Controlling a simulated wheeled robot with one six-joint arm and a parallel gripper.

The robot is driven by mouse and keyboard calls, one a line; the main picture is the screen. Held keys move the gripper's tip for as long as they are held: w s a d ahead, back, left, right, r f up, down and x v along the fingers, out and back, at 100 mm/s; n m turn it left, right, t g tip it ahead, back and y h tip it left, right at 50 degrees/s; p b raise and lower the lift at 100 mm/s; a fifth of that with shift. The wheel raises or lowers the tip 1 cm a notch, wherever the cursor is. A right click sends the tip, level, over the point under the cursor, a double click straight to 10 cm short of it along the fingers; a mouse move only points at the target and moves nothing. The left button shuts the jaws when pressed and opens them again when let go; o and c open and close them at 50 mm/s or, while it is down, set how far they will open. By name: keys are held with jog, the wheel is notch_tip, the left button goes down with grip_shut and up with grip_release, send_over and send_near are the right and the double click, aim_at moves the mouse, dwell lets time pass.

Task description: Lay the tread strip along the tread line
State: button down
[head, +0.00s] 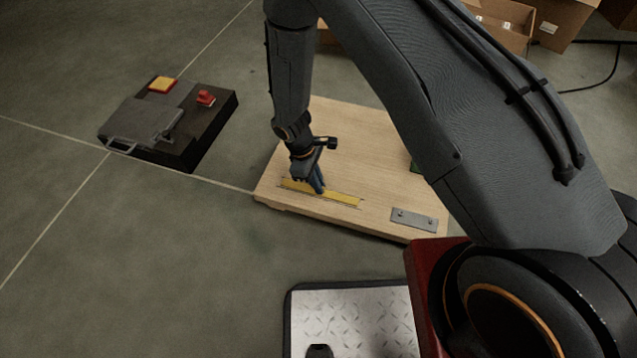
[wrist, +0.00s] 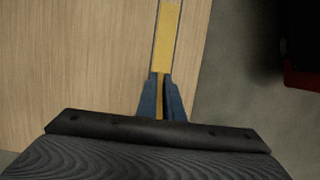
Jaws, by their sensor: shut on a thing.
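The tread strip (head: 342,198) is a flat yellow strip near the front edge of the wooden board (head: 370,125). My gripper (head: 319,187) points down at the strip's middle, with its blue fingers shut on it. The tread line (head: 362,203) shows as thin dark lines around the strip, and the strip appears to lie between them. In the wrist view the strip (wrist: 166,38) runs up from between the fingers (wrist: 161,115), with a thin dark line along each side. My gripper hides part of the strip. I cannot tell whether the strip touches the board all along.
A grey metal plate (head: 414,220) with holes lies on the board to the right. A dark box (head: 190,140) with a red knob and a yellow pad stands at the left. A tread-plate mat (head: 350,315) lies in front. Cardboard boxes (head: 500,20) stand at the back right.

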jog(key=shift+f, duration=0.2)
jog(key=c, duration=1.8)
grip_release()
